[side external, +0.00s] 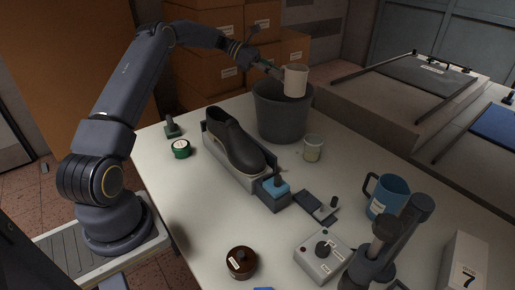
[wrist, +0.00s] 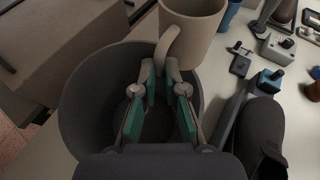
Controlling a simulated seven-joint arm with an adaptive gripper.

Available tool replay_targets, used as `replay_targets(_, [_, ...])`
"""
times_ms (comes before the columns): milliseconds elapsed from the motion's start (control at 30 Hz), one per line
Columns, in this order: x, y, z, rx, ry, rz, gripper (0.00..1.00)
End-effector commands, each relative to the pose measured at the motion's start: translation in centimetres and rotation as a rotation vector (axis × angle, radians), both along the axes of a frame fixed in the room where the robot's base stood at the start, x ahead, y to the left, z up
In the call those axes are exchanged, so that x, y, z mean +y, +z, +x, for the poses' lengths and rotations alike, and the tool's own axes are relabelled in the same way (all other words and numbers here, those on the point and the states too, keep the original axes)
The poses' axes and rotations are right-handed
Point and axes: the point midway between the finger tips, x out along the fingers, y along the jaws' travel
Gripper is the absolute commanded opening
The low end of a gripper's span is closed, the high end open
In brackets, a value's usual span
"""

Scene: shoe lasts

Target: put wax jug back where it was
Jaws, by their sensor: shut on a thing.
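The cream jug (side external: 295,80), most likely the wax jug, is held upright by my gripper (side external: 275,72) above the rim of a dark grey bin (side external: 284,118). In the wrist view the jug (wrist: 193,28) is at the top, and my gripper (wrist: 168,78) is shut on its handle, with the fingertips on either side. The jug's inside looks plain and empty as far as it shows. The bin (wrist: 78,105) lies below my gripper there. A blue jug (side external: 387,198) with a white label stands at the table's right; its label is too small to read.
A small pale cup (side external: 313,148), a blue-topped block (side external: 273,190), a grey knob box (side external: 321,257) and a brown round tin (side external: 240,262) stand around. The table's front left is clear.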

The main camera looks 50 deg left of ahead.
Motion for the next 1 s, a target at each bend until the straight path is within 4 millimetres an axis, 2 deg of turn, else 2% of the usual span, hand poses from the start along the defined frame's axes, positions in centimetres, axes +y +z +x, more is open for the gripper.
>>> replay_targets(33, [-1.5, 0.4, -0.4, 0.003, -0.006, 0.0, 0.0])
replay_targets(267, [-7.9, -0.3, -2.9, 0.002, 0.014, 0.002, 0.0])
replay_targets(467, [-13.1, -2.6, -6.6, 0.004, 0.062, 0.001, 0.0])
replay_targets(600, [-16.2, -5.0, -10.0, 0.006, 0.097, -0.001, 0.0])
replay_targets(800, [-18.9, -7.9, -13.8, 0.005, 0.124, -0.002, 0.0])
replay_targets(1000, [-19.5, -9.7, -15.3, 0.003, 0.128, -0.001, 0.0])
